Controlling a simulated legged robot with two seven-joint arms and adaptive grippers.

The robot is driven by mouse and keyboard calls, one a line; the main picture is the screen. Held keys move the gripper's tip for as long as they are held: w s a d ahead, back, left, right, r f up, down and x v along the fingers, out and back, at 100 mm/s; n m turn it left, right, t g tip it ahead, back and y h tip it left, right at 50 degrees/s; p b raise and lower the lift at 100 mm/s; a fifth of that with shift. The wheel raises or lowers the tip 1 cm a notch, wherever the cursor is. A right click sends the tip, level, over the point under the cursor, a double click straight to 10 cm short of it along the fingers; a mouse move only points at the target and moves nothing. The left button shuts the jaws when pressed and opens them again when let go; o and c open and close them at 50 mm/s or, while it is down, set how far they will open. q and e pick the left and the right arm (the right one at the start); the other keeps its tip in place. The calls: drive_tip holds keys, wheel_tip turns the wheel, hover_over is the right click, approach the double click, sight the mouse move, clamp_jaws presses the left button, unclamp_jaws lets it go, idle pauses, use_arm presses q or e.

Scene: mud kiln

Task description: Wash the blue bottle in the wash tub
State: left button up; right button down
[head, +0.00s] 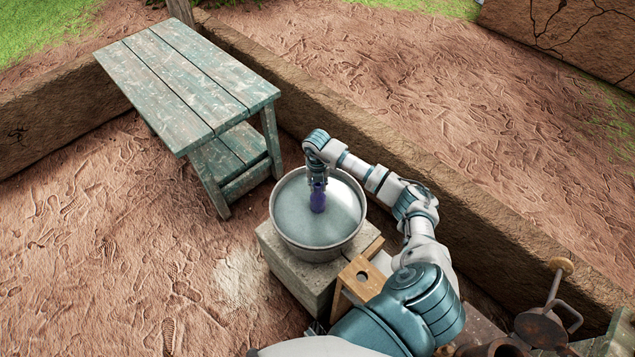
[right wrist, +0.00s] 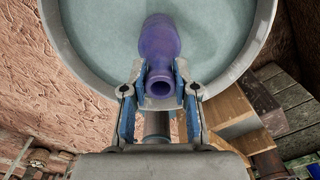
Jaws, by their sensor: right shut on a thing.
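The blue bottle (head: 317,203), purple-blue in the pictures, is held by my right gripper (head: 317,182) over the wash tub. In the right wrist view the bottle (right wrist: 160,50) sits between the two fingers of the right gripper (right wrist: 160,88), gripped near its open mouth, which faces the camera. The wash tub (head: 290,246) is a round grey metal basin with pale water; its rim also shows in the right wrist view (right wrist: 62,50). The bottle's far end is over or in the water; I cannot tell how deep. My left gripper is not in view.
The tub stands on a stone block (head: 290,272). A wooden stand with a hole (head: 363,279) is close to its right. A worn green bench (head: 185,85) stands at the back left. Rusty metal pieces (head: 541,327) are at the lower right. A low mud wall (head: 420,175) runs behind.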

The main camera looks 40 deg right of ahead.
sight(318, 197)
wheel_tip(318, 197, down, 3)
drive_tip(key=shift+r+b, duration=0.1)
drive_tip(key=shift+b, duration=0.6)
wheel_tip(318, 197, down, 4)
drive_tip(key=shift+r+b, duration=0.1)
drive_tip(key=shift+b, duration=1.05)
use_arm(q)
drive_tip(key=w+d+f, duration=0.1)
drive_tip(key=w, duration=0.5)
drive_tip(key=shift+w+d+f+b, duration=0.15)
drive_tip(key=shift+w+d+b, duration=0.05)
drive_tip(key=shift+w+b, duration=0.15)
use_arm(e)
drive_tip(key=shift+f, duration=0.5)
